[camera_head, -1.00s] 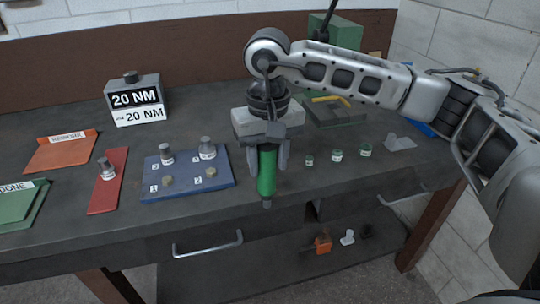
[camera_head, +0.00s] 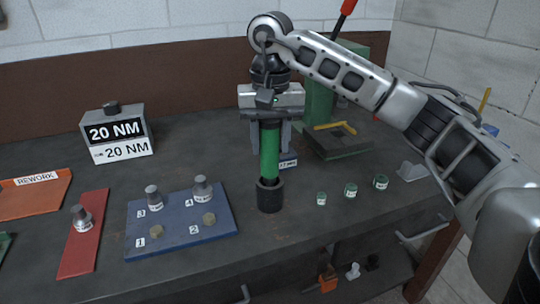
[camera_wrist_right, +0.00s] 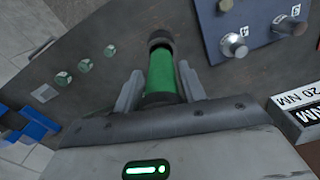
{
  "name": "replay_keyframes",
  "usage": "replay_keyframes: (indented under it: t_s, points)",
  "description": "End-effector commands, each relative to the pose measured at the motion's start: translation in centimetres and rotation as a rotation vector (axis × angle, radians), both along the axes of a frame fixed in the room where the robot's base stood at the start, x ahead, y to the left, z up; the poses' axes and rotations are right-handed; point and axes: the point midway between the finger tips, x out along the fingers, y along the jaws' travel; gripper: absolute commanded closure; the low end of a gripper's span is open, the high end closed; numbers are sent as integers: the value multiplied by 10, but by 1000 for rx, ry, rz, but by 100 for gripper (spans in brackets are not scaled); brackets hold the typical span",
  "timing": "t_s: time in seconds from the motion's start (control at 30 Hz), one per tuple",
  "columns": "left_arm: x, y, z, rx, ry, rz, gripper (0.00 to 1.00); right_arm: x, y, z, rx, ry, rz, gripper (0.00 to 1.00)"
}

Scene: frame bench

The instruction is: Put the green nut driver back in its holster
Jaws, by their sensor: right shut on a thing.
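The green nut driver (camera_head: 269,150) is upright in my right gripper (camera_head: 270,128), whose fingers are shut on its upper part. The driver also shows in the right wrist view (camera_wrist_right: 161,75), between the two fingers (camera_wrist_right: 160,90). A dark round cup, which looks like the holster (camera_head: 270,196), stands on the bench at the driver's lower end; it shows in the wrist view too (camera_wrist_right: 160,38). The driver's lower tip is hidden and appears to be inside the cup's mouth. How deep it sits I cannot tell. My left gripper is not in view.
A blue numbered mat (camera_head: 180,222) with several fittings lies left of the cup. Several small green-topped pieces (camera_head: 351,190) stand to its right. A small label (camera_head: 288,163) shows behind the driver. A 20 NM box (camera_head: 117,134) and a green stand (camera_head: 318,100) are farther back.

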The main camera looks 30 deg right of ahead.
Motion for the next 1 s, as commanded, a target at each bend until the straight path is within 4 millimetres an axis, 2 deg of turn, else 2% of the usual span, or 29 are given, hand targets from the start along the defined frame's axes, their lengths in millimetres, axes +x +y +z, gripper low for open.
replay_keyframes:
  t_s: [0.2,0.6,0.63,0.7,1.0]
  points:
    - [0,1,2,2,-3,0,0,0,0,-28,0,1,0,96]
    - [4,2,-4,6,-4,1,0,0,0,-35,0,-2,1,96]
    - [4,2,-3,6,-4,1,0,0,0,-36,0,0,1,54]
    - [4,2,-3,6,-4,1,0,0,0,-35,-1,0,1,38]
    - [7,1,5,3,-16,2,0,0,0,-33,-1,0,1,38]
